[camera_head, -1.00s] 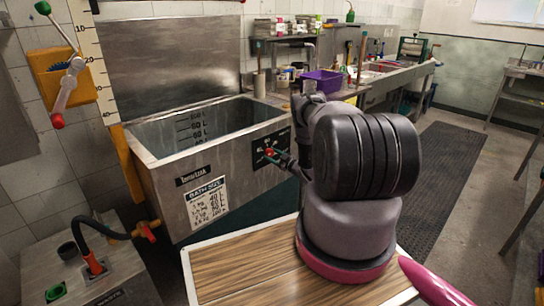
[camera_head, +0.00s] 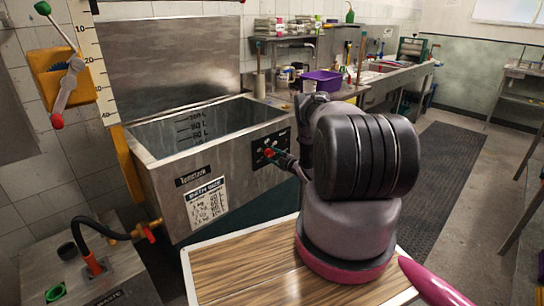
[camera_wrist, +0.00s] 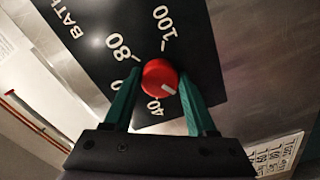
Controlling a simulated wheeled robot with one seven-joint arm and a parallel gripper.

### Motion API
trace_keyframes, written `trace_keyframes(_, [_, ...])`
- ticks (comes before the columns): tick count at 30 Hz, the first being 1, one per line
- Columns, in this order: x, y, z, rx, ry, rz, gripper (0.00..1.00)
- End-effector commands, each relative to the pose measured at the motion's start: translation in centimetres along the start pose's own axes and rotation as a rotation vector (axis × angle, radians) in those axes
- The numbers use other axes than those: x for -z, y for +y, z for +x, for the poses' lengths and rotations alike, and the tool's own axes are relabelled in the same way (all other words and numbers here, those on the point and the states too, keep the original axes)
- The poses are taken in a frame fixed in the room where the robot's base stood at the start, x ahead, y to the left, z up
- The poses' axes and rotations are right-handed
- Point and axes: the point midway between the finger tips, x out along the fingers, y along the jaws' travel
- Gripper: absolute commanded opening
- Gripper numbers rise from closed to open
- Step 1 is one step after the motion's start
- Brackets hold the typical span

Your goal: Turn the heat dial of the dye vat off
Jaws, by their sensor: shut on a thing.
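The dye vat (camera_head: 170,185) is a large open steel tank in the head view, with a black dial panel (camera_head: 283,141) at the right end of its front. The red heat dial (camera_wrist: 158,78) sits on this panel in the wrist view, with a white pointer mark toward the lower right. The figures 40, 80 and 100 show around it. My gripper (camera_wrist: 160,72) has its two green fingers on either side of the dial and is shut on it. In the head view my gripper (camera_head: 273,156) is at the panel, and my arm hides part of the vat's right side.
A wooden-topped surface (camera_head: 225,270) lies in front of the vat. A steel box with a black hose (camera_head: 90,226) and brass tap stands at the lower left. A purple basin (camera_head: 322,82) is on the bench behind. A dark floor mat (camera_head: 440,165) lies clear at the right.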

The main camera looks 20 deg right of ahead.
Motion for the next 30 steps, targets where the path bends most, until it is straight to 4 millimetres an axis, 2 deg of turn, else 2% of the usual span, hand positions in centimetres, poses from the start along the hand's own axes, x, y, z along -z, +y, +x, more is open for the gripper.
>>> trace_keyframes(13, [-0.1,-0.2,-0.2,0.004,-0.002,-0.01,0.01])
trace_keyframes(14, [-0.1,-0.2,-0.2,0.004,-0.002,-0.01,0.65])
trace_keyframes(15, [-0.1,-0.2,-0.2,0.004,-0.002,-0.01,0.8])
trace_keyframes(16, [-0.1,-0.2,-0.2,0.003,-0.001,-0.01,0.87])
trace_keyframes(26, [-0.1,-0.1,-0.2,0.002,-0.001,-0.01,0.87])
trace_keyframes(30, [-0.2,0.0,-1.6,0.001,-0.004,-0.008,0.87])
